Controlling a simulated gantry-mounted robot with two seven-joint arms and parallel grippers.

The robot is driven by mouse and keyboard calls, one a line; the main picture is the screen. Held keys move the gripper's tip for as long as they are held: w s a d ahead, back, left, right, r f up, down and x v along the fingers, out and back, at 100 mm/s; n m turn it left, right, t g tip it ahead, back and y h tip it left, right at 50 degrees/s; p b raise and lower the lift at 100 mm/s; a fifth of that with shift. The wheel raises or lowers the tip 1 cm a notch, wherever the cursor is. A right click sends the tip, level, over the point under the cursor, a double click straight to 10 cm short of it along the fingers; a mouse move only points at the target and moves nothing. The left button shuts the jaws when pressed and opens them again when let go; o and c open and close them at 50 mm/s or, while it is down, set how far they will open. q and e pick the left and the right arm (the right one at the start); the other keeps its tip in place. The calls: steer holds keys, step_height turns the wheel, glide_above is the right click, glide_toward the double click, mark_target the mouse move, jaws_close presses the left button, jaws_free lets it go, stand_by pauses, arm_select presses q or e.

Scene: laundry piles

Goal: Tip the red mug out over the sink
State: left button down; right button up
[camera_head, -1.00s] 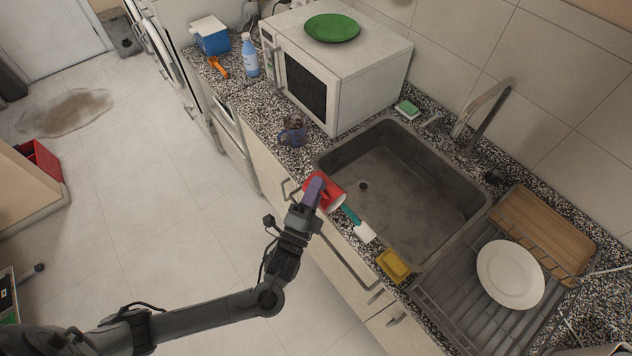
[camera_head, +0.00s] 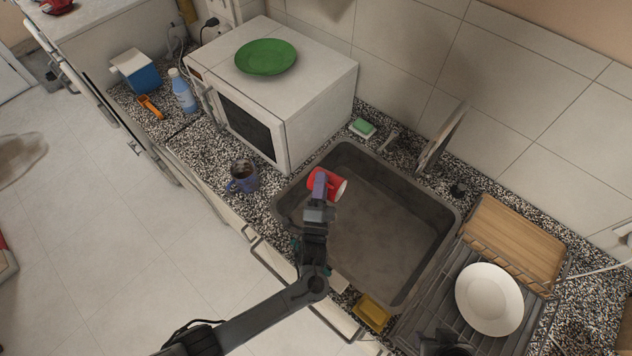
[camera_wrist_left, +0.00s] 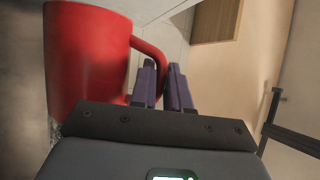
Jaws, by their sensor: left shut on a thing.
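The red mug (camera_head: 329,185) is over the left part of the grey sink (camera_head: 451,222) in the head view. It is tilted on its side, its pale open mouth facing right. My left gripper (camera_head: 319,184) is shut on the mug's handle. In the left wrist view the red mug (camera_wrist_left: 88,58) fills the left side, and its handle runs to the purple fingers of my left gripper (camera_wrist_left: 164,88). The mug's inside is mostly hidden. A dark shape at the bottom of the head view may be part of my right arm, but its jaws cannot be made out.
A blue mug (camera_head: 243,177) stands on the counter left of the sink. The microwave (camera_head: 313,83) with a green plate (camera_head: 266,57) is behind it. The faucet (camera_head: 441,140) rises at the back. A yellow sponge (camera_head: 371,312) and dish rack with a white plate (camera_head: 489,299) are at right.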

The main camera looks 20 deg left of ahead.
arm_select(q)
steer(key=shift+w+a+f+n, duration=0.1)
steer(key=shift+w+a+n, duration=0.05)
steer(key=shift+n, duration=0.15)
steer(key=shift+a+f+n+g+y, duration=0.2)
steer(key=shift+a+n+g+y, duration=0.1)
steer(key=shift+n, duration=0.1)
arm_select(e)
steer(key=shift+s+a+f+b, duration=0.15)
steer(key=shift+s+f+b, duration=0.25)
steer(key=shift+f, duration=0.25)
arm_select(q)
steer(key=w+a+f+n+g, duration=0.1)
steer(key=a+f+n+g, duration=0.35)
steer(key=n, duration=0.45)
step_height(320, 180, up, 18)
steer(key=n+g+p, duration=0.2)
steer(key=p, duration=1.7)
steer(key=w+a+r+n+g+h+p, duration=0.1)
steer(key=w+a+r+n+h+p, duration=0.1)
steer(key=a, duration=0.7)
steer(key=shift+w+n, duration=0.25)
steer(key=shift+n, duration=0.15)
arm_select(e)
step_height(320, 180, up, 21)
steer(key=shift+w, duration=0.1)
